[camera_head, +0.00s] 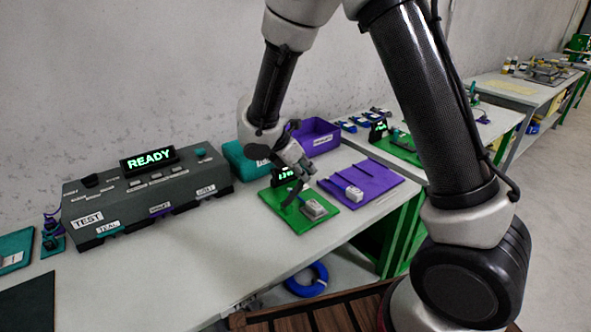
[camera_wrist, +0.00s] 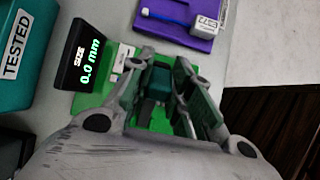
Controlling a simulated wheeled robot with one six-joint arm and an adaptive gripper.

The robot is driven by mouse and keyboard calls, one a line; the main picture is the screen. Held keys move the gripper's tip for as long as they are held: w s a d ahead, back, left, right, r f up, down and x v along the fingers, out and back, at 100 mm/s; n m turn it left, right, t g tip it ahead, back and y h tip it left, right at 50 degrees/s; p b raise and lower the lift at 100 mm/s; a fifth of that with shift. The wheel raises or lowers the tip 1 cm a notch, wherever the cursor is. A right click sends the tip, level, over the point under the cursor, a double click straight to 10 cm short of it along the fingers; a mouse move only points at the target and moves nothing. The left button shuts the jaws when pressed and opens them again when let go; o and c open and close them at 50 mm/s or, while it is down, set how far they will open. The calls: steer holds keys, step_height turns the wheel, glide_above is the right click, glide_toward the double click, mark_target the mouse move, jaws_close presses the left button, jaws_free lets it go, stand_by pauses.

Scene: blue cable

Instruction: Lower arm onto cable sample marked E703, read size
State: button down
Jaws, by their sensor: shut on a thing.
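A gauge with a green base (camera_head: 285,217) stands on the bench, and its black display (camera_head: 286,176) is lit. In the wrist view the display (camera_wrist: 88,62) reads "SIZE 0.0 mm". My gripper (camera_head: 303,170) is over the gauge, pointing down. In the wrist view my gripper (camera_wrist: 163,75) has its fingers on either side of a dark teal part (camera_wrist: 158,83), which looks like the gauge's arm.
A grey tester (camera_head: 145,185) showing "READY" stands at left, with labelled slots. A teal bin (camera_head: 240,160), marked "TESTED" in the wrist view, and a purple bin (camera_head: 316,138) stand behind the gauge. Another green gauge is farther right. The bench front is clear.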

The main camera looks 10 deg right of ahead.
steer(key=d+f+y, duration=0.1)
steer(key=w+d+f+g+y, duration=0.1)
steer(key=y, duration=0.1)
steer(key=d+f+g+y, duration=0.1)
steer(key=d+f+y, duration=0.1)
steer(key=shift+w, duration=0.4)
steer(key=shift+w+d+f, duration=0.1)
steer(key=shift+d+f, duration=0.15)
steer(key=shift+f, duration=0.5)
steer(key=shift+w+d+f, duration=0.1)
steer(key=shift+d+f, duration=0.1)
steer(key=shift+f, duration=0.5)
steer(key=c, duration=1.3)
jaws_free()
steer(key=shift+d, duration=0.1)
steer(key=r, duration=0.4)
steer(key=a+r, duration=0.1)
steer(key=r, duration=0.6)
steer(key=shift+s+a+r, duration=0.3)
steer(key=shift+s+r, duration=0.05)
steer(key=shift+r, duration=0.05)
